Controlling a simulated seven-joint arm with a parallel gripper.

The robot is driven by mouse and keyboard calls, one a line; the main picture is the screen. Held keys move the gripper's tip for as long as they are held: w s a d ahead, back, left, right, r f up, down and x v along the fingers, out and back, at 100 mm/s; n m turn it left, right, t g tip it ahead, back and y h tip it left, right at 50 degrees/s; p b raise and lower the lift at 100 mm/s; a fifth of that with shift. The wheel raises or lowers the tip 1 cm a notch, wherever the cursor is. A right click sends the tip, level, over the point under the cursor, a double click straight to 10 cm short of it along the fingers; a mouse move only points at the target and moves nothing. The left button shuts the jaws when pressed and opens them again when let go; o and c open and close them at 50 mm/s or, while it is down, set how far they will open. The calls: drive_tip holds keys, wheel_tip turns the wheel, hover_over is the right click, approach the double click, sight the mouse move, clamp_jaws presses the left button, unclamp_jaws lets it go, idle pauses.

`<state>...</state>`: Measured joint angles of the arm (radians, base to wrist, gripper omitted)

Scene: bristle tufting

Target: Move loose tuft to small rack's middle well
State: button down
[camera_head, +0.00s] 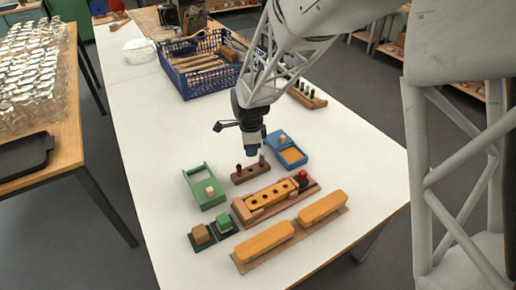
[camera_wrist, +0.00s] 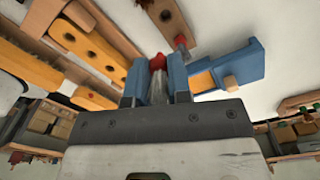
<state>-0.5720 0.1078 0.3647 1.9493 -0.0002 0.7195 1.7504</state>
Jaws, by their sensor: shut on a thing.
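My gripper (camera_head: 252,153) points down over the small brown rack (camera_head: 250,174), near its middle. In the wrist view, the blue fingers of my gripper (camera_wrist: 157,85) are shut on a red-topped tuft (camera_wrist: 157,62). The small rack (camera_wrist: 165,12) also shows there, with dark round wells. Upright tufts stand at its left end (camera_head: 239,169) and right end (camera_head: 262,158); the right one also shows in the wrist view (camera_wrist: 181,42). The lower end of the held tuft is hidden, so I cannot tell whether it touches the rack.
A long wooden block with several holes (camera_head: 245,212) lies in front, a red piece (camera_head: 302,175) at its right. A green box (camera_head: 213,203) is left, a blue box (camera_head: 279,136) right. Yellow brush backs (camera_head: 265,246) lie nearest.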

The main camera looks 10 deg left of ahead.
drive_tip(key=shift+w+a+f, duration=0.15)
drive_tip(key=shift+w+a, duration=0.15)
drive_tip(key=shift+w, duration=0.1)
drive_tip(key=shift+f, duration=0.1)
drive_tip(key=shift+f, duration=3.35)
drive_tip(key=shift+f, duration=1)
idle(1.5)
drive_tip(key=c, duration=0.6)
unclamp_jaws()
drive_tip(key=shift+r, duration=0.25)
